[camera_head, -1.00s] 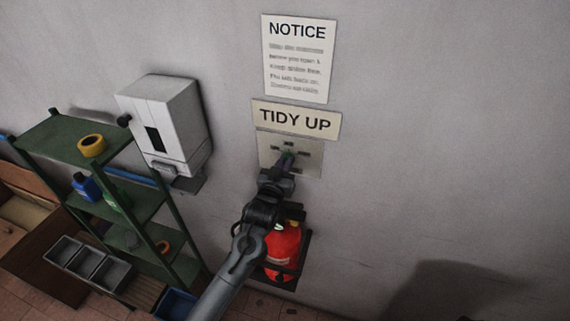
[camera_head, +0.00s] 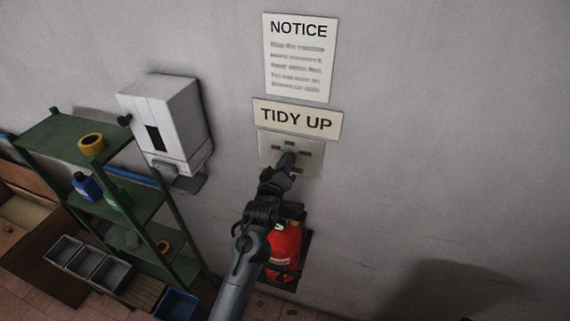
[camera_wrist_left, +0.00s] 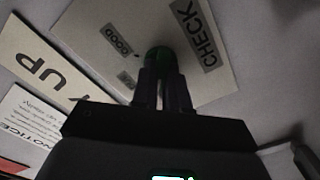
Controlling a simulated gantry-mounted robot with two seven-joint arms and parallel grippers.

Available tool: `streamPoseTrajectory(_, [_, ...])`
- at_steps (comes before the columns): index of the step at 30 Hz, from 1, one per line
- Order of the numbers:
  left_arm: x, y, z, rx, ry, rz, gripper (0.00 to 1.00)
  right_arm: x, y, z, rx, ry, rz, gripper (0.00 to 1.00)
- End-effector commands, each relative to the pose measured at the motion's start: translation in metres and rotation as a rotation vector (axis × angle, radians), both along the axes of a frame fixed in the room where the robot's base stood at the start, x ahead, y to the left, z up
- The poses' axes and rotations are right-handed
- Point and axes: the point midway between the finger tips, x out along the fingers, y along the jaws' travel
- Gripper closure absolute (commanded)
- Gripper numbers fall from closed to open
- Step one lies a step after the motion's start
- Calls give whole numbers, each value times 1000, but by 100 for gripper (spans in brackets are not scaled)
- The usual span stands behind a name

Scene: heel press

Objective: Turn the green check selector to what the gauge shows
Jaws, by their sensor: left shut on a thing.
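The green selector (camera_wrist_left: 158,54) shows in the left wrist view between the fingertips of my left gripper (camera_wrist_left: 161,82), which is shut on it. Its pointing direction is hidden by the fingers. It sits on a pale plate (camera_wrist_left: 97,32) with small dark labels; "CHECK" (camera_wrist_left: 196,35) and "GOOD" (camera_wrist_left: 118,41) can be read. In the head view my left gripper (camera_head: 287,160) reaches the plate (camera_head: 314,165) on the wall and covers the selector. A red fire extinguisher (camera_head: 286,245) hangs below, partly behind my arm. No gauge reading can be made out. My right gripper is not seen.
A "TIDY UP" sign (camera_head: 296,118) and a notice (camera_head: 299,58) are above the plate. A white dispenser (camera_head: 172,125) is on the wall at left, beside a green shelf (camera_head: 62,137). The wall at right is clear.

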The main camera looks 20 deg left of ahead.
Motion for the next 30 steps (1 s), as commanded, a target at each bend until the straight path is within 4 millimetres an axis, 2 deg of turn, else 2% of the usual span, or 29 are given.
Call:
streamPoseTrajectory(9, [0, 1, 0, -82, -5, 1, 100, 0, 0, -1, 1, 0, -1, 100])
streamPoseTrajectory(21, [0, 1, 0, -88, -5, 1, 100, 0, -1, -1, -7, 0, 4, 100])
streamPoseTrajectory(22, [0, 1, 0, -88, -5, 1, 85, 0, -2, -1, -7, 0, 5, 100])
streamPoseTrajectory(26, [0, 1, 0, -87, -5, 1, 65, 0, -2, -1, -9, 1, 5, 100])
streamPoseTrajectory(27, [0, 0, 0, -87, -5, 1, 61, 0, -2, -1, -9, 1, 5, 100])
streamPoseTrajectory(30, [0, 0, 0, -87, -4, 0, 61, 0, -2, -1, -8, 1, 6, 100])
